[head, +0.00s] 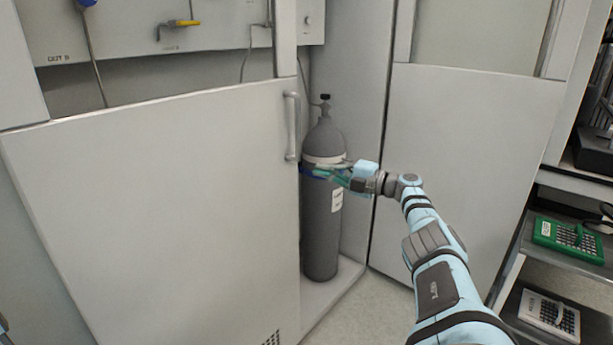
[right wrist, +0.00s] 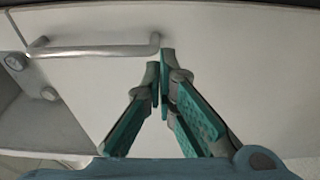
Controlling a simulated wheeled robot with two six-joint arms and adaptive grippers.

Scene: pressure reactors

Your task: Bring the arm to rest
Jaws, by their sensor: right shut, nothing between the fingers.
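My right arm reaches in from the lower right in the head view. Its gripper (head: 322,172) is in front of the grey gas cylinder (head: 321,235), just right of and below the vertical handle (head: 291,125) of the left cabinet door (head: 160,210). In the right wrist view the green-padded fingertips (right wrist: 160,72) are together with nothing between them. The door handle (right wrist: 95,50) shows just beyond them, to the left; I cannot tell whether they touch it. My left gripper is not in view.
The right cabinet panel (head: 465,165) stands behind my right arm. Pipework with a yellow valve lever (head: 187,23) is at the upper left. Some floor is clear before the cabinet.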

